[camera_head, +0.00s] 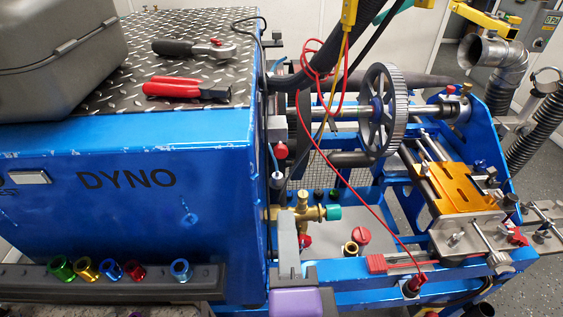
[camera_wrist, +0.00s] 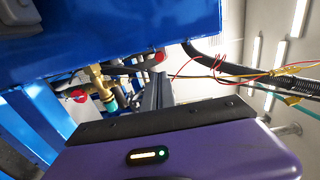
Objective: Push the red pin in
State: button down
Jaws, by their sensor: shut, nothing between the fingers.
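Several red parts are in view, and I cannot tell for certain which is the red pin. A red knob (camera_head: 281,151) sticks out beside the cabinet's upper right edge. Another red piece (camera_head: 305,241) lies just right of my gripper, partly hidden by it. A red cap (camera_head: 362,236) sits on the grey deck. My gripper (camera_head: 288,217) points up from the bottom middle, its grey fingers shut and empty, beside the brass valve. In the wrist view, the gripper (camera_wrist: 158,78) appears apart from two red knobs, one at the left (camera_wrist: 79,95) and one behind the fingers (camera_wrist: 159,56).
A blue DYNO cabinet (camera_head: 120,225) fills the left. The brass valve (camera_head: 303,212) with its teal end stands close to my gripper. A red cable (camera_head: 372,205) hangs across the open frame to a red plug (camera_head: 418,282). A toothed wheel (camera_head: 383,110) stands behind.

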aim_at(281, 152)
jog(key=w+p, duration=0.4)
jog(key=w, duration=0.9)
jog(key=shift+f+p, duration=0.1)
jog(key=shift+p, duration=0.2)
jog(key=shift+w+f, duration=0.15)
jog(key=shift+w, duration=0.3)
jog(key=shift+w, duration=0.1)
jog(key=shift+w+f+b, duration=0.15)
jog(key=shift+w+b, duration=0.95)
jog(key=shift+w+r, duration=0.15)
jog(key=shift+r, duration=0.1)
jog(key=shift+d, duration=0.1)
